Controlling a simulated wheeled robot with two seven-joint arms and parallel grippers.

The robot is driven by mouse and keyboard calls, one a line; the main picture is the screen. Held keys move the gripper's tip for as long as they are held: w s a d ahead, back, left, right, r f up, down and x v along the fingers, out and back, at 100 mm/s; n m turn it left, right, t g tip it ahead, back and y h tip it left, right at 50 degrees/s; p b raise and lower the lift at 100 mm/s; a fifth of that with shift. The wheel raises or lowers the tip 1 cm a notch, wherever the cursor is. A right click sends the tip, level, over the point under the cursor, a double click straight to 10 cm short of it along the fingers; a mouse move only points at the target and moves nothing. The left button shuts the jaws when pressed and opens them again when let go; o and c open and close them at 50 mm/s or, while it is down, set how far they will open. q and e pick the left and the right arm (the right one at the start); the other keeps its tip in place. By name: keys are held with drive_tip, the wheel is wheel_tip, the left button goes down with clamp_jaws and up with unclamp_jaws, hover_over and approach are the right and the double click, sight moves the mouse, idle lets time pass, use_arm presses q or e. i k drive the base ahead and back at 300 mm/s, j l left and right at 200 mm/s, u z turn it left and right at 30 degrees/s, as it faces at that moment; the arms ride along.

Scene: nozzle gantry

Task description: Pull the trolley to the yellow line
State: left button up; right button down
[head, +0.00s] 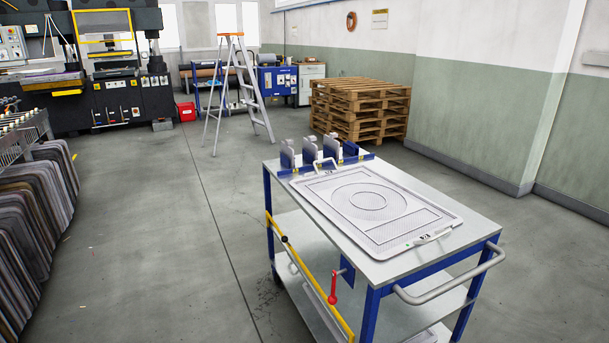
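The trolley (478,232) stands in the right foreground, with a blue frame, a light grey top and a lower shelf. Its grey tubular push handle (452,284) is at the near right end, facing me. A white tray-like panel (430,212) with a round pattern and handles lies on the top. A yellow bar (310,276) runs along the trolley's left side, near a red-knobbed lever (333,286). Neither of my grippers is in view.
Grey upright holders (309,152) stand at the trolley's far end. A rack of dark panels (35,205) is at the left. A stepladder (240,90), stacked pallets (360,108) and a large machine (110,85) stand behind. The floor left of the trolley is clear.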

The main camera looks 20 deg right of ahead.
sight(395, 299)
drive_tip(key=z, duration=1.6)
